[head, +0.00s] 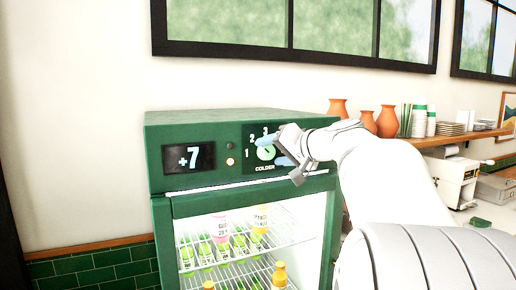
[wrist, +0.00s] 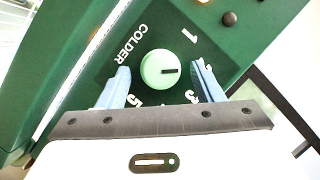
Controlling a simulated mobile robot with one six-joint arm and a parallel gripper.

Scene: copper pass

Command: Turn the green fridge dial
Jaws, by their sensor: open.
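The green fridge (head: 160,190) has a dark panel at its top with a pale green round dial (head: 265,152). The dial (wrist: 167,69) shows between the fingers in the wrist view, with its dark pointer mark toward the right, between the 1 and the 3. "COLDER" and numbers are printed around it. My gripper (head: 272,150) is at the dial, and its blue fingers (wrist: 163,85) are open on either side of it with gaps. Part of the dial and numbers are hidden by the gripper.
A display (head: 188,157) reads +7 left of the dial, beside small round buttons (head: 230,161). Bottles (head: 221,228) stand behind the fridge's glass. A shelf at right holds orange vases (head: 387,121), cups and plates.

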